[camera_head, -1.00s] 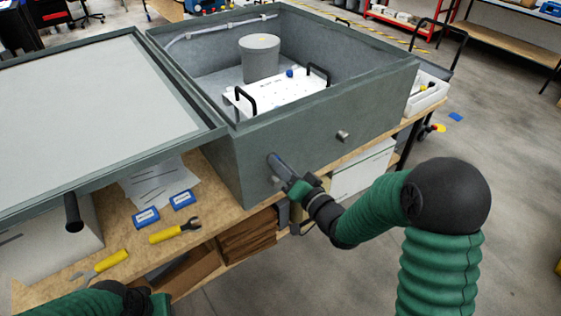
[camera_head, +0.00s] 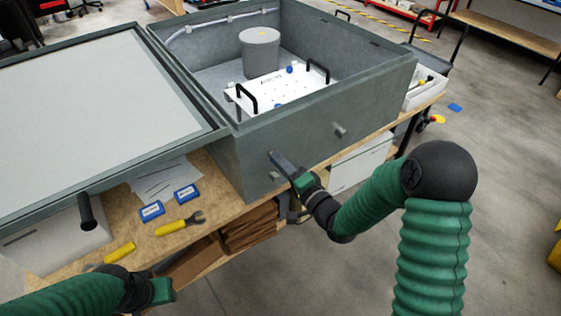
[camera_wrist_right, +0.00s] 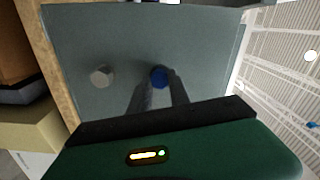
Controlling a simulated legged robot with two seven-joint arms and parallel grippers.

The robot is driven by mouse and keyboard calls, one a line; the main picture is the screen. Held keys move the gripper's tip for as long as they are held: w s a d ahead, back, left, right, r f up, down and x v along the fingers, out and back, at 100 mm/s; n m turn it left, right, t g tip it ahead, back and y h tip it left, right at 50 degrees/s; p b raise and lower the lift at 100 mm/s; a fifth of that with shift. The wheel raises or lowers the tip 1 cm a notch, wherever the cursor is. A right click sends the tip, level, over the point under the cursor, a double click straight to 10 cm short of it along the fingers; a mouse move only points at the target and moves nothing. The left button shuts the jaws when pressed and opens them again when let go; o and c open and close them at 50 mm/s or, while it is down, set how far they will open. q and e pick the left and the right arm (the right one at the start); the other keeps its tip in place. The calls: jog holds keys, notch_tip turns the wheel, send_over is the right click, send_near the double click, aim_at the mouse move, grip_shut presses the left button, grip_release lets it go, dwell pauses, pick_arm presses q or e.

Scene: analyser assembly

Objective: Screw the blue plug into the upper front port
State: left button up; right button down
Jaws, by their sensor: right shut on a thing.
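The blue plug (camera_wrist_right: 159,76) sits at the front wall of the grey analyser box (camera_head: 240,163), in the right wrist view. My right gripper (camera_wrist_right: 160,82) is shut on it, fingertips close to the wall. In the head view the right gripper (camera_head: 276,158) points at the same wall and covers the plug. The upper port is hidden behind plug and fingers. A grey hexagonal fitting (camera_wrist_right: 102,75) is beside the plug in the wrist view; it shows below the fingertips in the head view (camera_head: 273,176). My left gripper (camera_head: 160,291) is low at left, its fingers unclear.
The open lid (camera_head: 100,95) extends left of the box. A white panel (camera_head: 262,92) with black handles and a grey cylinder (camera_head: 260,52) are inside. Blue boxes (camera_head: 151,211) and a yellow-handled tool (camera_head: 175,227) lie on the bench. A metal knob (camera_head: 340,130) protrudes from the box wall.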

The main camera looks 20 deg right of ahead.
jog(key=m+p, duration=0.4)
jog(key=m, duration=0.2)
jog(key=shift+r+p, duration=0.1)
jog(key=shift+p, duration=0.2)
jog(key=c, duration=1.1)
grip_release()
jog(key=v, duration=0.7)
jog(key=shift+p, duration=0.45)
